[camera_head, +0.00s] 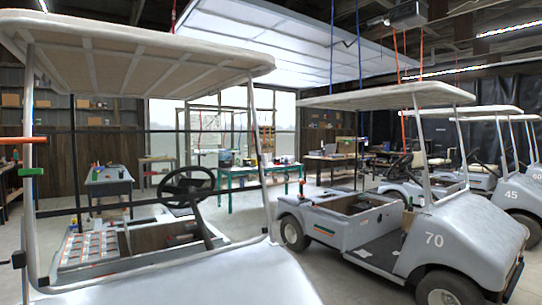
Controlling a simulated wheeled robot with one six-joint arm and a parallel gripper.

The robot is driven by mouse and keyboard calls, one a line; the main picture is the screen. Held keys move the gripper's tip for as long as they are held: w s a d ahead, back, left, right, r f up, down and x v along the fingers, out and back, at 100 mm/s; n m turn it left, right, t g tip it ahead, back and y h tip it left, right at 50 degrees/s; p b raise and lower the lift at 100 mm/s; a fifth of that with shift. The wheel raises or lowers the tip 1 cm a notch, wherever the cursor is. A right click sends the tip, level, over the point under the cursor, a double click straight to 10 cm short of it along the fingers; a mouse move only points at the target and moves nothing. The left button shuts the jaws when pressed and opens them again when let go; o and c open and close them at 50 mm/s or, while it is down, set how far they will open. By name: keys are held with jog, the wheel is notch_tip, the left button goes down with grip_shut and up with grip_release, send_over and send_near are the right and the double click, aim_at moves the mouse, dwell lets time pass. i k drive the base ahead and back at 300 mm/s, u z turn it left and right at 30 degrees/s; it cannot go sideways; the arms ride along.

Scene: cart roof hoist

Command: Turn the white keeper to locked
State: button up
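I cannot make out the white keeper in the head view; it is either hidden, out of frame or too small to tell. A pale golf cart (190,285) fills the near left, with its roof (130,55) held up on thin posts. On its left post sit an orange bar (22,140) and a green piece (31,172). A small black block (18,260) is lower on that side. My gripper does not show in this view, so its state and any hold cannot be seen.
A second cart (440,240) marked 70 stands to the right, with more carts behind it. A black steering wheel (187,187) rises in the near cart. A teal-legged table (262,172) stands behind. Blue and orange lines hang overhead. Some floor is clear between the two carts.

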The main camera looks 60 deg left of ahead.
aim_at(263, 158)
jog(key=u, duration=0.2)
jog(key=i, duration=1.85)
jog(key=u, duration=0.9)
jog(key=i, duration=1.1)
jog(key=u, duration=1.6)
jog(key=i, duration=0.75)
jog(key=u, duration=0.7)
